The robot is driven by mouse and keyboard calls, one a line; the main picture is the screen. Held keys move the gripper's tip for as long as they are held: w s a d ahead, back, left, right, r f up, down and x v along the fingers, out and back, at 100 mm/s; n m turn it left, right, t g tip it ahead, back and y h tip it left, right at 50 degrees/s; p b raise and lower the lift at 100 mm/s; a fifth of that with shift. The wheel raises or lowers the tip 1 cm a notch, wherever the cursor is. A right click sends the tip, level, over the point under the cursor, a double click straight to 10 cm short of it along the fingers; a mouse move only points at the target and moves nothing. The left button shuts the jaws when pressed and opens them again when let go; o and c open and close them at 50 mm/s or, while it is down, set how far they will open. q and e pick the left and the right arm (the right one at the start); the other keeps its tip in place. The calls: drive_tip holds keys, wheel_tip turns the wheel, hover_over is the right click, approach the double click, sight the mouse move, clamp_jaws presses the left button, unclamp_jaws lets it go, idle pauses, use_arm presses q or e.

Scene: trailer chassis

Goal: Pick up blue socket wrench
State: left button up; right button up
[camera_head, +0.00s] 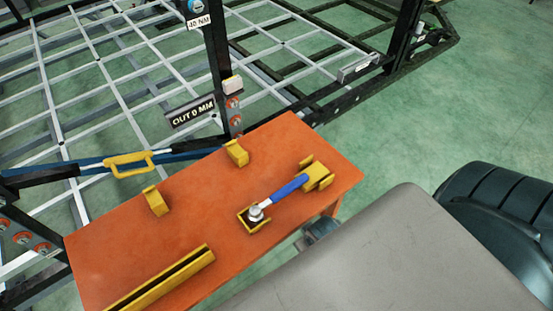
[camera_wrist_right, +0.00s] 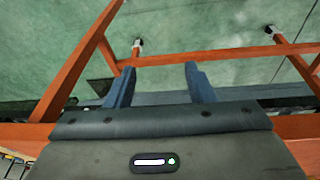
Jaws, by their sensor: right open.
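The blue socket wrench (camera_head: 287,190) has a blue handle and a silver head. It lies across two yellow holders on the orange table (camera_head: 205,180). Its head sits at the near-left holder (camera_head: 244,221) and its handle end at the far-right holder (camera_head: 318,175). My right gripper (camera_wrist_right: 160,86) shows in the right wrist view with its two dark blue fingers apart and nothing between them. It faces orange table framing and the floor; the wrench is not in that view. My left gripper is not in view.
Two empty yellow holders (camera_head: 156,201) (camera_head: 237,153) and a long yellow channel (camera_head: 163,281) are on the table. A grey trailer frame (camera_head: 110,80) with a dark upright post (camera_head: 217,70) stands behind. Green floor is open at the right (camera_head: 400,130).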

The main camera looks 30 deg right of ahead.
wheel_tip(320, 180, up, 9)
drive_tip(key=p, duration=0.2)
wheel_tip(320, 180, up, 10)
drive_tip(key=m+g+p, duration=0.3)
drive_tip(key=m, duration=1.4)
hover_over(279, 194)
drive_tip(key=shift+w+y, duration=0.3)
drive_tip(key=shift+y, duration=0.1)
drive_tip(key=shift+w+f, duration=0.1)
drive_tip(key=shift+w, duration=0.05)
wheel_tip(279, 194, down, 5)
drive_tip(key=shift+f+p, duration=0.1)
drive_tip(key=shift+p, duration=0.35)
drive_tip(key=f+p, duration=0.1)
drive_tip(key=f, duration=0.1)
drive_tip(key=s+f+p, duration=0.1)
drive_tip(key=f, duration=0.1)
drive_tip(key=shift+f, duration=0.35)
drive_tip(key=shift+w+f, duration=0.1)
drive_tip(key=shift+f, duration=0.15)
drive_tip(key=shift+d, duration=0.1)
clamp_jaws()
drive_tip(key=shift+w+r, duration=0.1)
